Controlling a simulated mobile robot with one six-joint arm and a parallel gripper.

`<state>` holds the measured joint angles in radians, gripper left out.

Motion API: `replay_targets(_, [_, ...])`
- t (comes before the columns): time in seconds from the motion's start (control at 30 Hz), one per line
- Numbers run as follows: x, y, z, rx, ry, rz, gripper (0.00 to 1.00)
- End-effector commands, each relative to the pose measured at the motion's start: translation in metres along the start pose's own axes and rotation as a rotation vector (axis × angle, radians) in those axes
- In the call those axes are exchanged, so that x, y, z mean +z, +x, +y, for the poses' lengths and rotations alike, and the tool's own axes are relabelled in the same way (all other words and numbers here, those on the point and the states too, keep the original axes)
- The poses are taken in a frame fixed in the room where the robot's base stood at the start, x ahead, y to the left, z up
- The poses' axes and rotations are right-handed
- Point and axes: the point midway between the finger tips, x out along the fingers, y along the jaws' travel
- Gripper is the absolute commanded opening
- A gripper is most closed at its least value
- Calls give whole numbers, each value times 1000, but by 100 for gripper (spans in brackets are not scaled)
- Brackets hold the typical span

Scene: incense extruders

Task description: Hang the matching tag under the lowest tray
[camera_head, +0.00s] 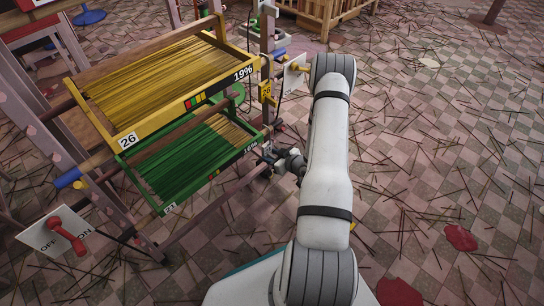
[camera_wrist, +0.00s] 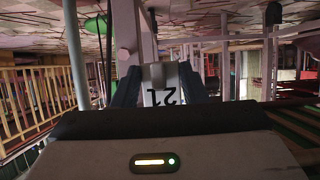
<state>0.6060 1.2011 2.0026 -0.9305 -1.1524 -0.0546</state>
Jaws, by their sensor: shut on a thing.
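My gripper (camera_head: 268,157) is shut on a white tag (camera_wrist: 162,96) that reads 21, upside down in the wrist view. In the head view the gripper is beside the front right corner of the green tray (camera_head: 163,208), the lowest tray in view. The tag cannot be made out there. A small white label (camera_head: 169,209) on the green tray's left corner seems to read 21. The yellow tray (camera_head: 190,104) above it is marked 26 and 19%. A yellow tag (camera_head: 266,91), seemingly reading 26, hangs by its right end. I cannot see a hook under the green tray.
Both trays hold incense sticks on a rack with metal posts (camera_head: 58,140). A white panel with a red lever (camera_head: 66,235) stands at the lower left. Loose sticks litter the checkered floor (camera_head: 430,190). A wooden fence (camera_head: 325,12) is at the back.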

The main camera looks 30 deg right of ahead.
Motion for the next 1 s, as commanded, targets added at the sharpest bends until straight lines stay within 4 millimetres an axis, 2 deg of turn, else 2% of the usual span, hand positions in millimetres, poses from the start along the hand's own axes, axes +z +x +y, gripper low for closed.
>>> replay_targets(0.33, [1, 1, 0, -1, -1, 0, 16])
replay_targets(0.37, [1, 1, 0, -1, -1, 0, 40])
replay_targets(0.4, [1, 1, 0, -1, -1, 0, 43])
replay_targets(0.67, [1, 1, -1, -2, -1, 0, 64])
replay_targets(0.83, [1, 1, -1, -2, -1, 0, 65])
replay_targets(1.0, [1, 1, -1, -2, -1, 0, 79])
